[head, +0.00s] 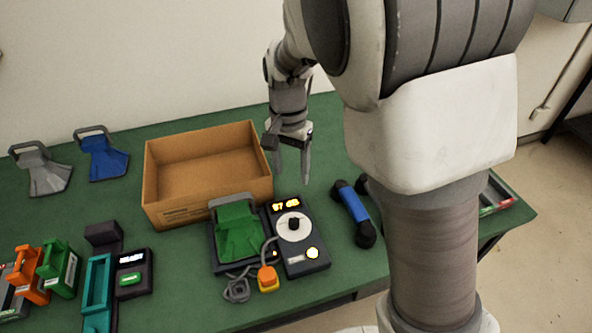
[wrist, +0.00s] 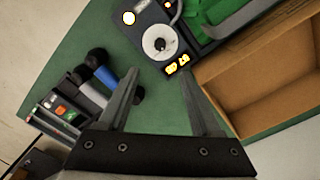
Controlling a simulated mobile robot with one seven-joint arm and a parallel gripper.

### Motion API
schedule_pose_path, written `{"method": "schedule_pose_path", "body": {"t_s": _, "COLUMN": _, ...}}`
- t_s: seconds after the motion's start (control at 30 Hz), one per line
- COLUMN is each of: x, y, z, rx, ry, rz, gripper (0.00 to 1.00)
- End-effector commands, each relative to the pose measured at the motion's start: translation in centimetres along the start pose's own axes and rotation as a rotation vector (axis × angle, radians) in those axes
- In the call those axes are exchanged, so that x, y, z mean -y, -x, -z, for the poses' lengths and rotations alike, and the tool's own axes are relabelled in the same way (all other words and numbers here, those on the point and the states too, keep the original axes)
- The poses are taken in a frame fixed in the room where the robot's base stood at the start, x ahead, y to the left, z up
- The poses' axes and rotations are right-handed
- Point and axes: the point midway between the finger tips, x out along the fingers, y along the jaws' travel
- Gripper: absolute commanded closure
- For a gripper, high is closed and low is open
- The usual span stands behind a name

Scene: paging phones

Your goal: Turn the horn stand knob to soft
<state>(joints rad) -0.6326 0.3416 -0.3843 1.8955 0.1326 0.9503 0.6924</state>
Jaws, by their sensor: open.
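The horn stand (head: 312,267) is a dark box near the front of the green table. Its black knob (head: 294,224) sits on a white round dial, below a lit yellow display that seems to read 87 dB. A green horn (head: 239,229) rests in the stand's left part. In the wrist view the knob (wrist: 160,44) shows upside down, beyond my fingertips; its markings are too small to read. My gripper (head: 290,162) is open and empty, above and behind the stand, apart from the knob. It also shows in the wrist view (wrist: 160,76).
An open cardboard box (head: 163,214) stands behind and left of the stand. A blue and black handset (head: 352,203) lies to its right. An orange-and-yellow piece (head: 268,277) sits at its front left. Grey (head: 42,172) and blue (head: 102,158) horns and several devices occupy the left.

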Motion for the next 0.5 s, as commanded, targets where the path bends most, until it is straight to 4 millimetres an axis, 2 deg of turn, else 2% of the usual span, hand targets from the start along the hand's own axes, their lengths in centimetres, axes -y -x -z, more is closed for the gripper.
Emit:
{"method": "schedule_pose_path", "body": {"t_s": 0.17, "x": 0.1, "y": -1.4, "z": 0.0, "rx": 0.001, "ry": -0.004, "rz": -0.006, "gripper": 0.34}}
{"method": "schedule_pose_path", "body": {"t_s": 0.27, "x": 0.1, "y": -3.1, "z": 0.0, "rx": 0.002, "ry": -0.003, "rz": -0.008, "gripper": 0.34}}
{"method": "schedule_pose_path", "body": {"t_s": 0.5, "x": 0.0, "y": -8.4, "z": 0.0, "rx": 0.002, "ry": -0.005, "rz": -0.008, "gripper": 0.34}}
